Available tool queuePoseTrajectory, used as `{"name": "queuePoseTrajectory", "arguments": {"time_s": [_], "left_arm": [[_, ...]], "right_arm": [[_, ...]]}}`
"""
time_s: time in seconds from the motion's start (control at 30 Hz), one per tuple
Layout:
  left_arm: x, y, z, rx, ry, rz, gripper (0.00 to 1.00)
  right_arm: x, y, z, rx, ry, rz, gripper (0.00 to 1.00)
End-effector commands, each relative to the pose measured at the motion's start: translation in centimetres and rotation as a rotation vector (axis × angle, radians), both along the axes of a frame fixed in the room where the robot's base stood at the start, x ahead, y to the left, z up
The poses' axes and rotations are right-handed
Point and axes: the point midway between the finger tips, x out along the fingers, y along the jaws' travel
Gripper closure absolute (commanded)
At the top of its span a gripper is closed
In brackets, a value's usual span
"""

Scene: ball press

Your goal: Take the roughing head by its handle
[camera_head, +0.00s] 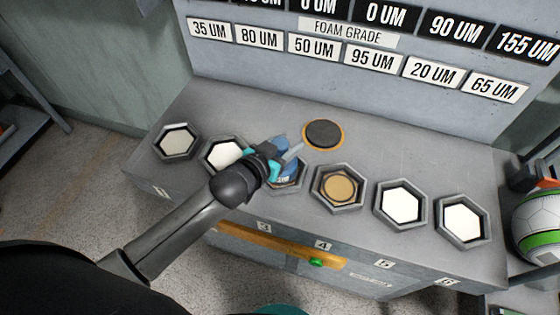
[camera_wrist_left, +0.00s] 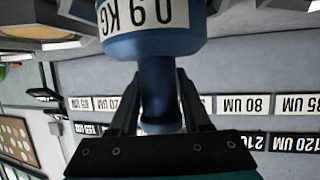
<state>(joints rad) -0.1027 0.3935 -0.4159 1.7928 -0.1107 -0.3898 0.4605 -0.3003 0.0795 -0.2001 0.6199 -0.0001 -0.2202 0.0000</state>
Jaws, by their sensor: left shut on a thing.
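A blue head (camera_head: 284,176) with a narrow upright handle sits at the third hexagonal holder, partly hidden by my gripper. In the left wrist view the same blue head (camera_wrist_left: 155,45) bears a white label reading 0.9 KG. My left gripper (camera_head: 284,152) is shut on its handle. In the left wrist view my left gripper (camera_wrist_left: 158,100) has one finger on each side of the blue handle. The pictures do not show whether the head is clear of the holder.
Several hexagonal holders line the grey bench (camera_head: 240,108); the fourth holds a tan disc (camera_head: 339,187). A dark round pad (camera_head: 323,134) with an orange rim lies behind the row. A grey panel (camera_head: 270,80) with UM labels rises at the back.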

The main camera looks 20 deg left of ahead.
Motion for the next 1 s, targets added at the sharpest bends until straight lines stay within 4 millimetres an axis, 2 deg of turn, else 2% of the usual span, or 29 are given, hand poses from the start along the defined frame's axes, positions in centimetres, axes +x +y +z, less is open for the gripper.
{"name": "queuePoseTrajectory", "arguments": {"time_s": [0.37, 0.53, 0.67, 1.0], "left_arm": [[0.1, -0.1, 0.7, -0.004, -0.009, -0.002, 1.0], [0.2, 0.0, 2.3, -0.003, -0.012, -0.001, 1.0], [0.2, -0.1, 4.5, -0.004, -0.013, -0.002, 1.0], [0.2, -0.1, 13.4, -0.003, -0.017, -0.002, 1.0]], "right_arm": [[0.0, 0.0, 0.2, 0.0, 0.0, 0.0, 0.3], [0.0, 0.0, 0.6, 0.0, 0.0, 0.0, 0.3], [0.0, 0.0, 1.3, 0.0, 0.0, 0.0, 0.3], [0.0, 0.0, 3.5, -0.001, -0.001, 0.0, 0.3]]}}
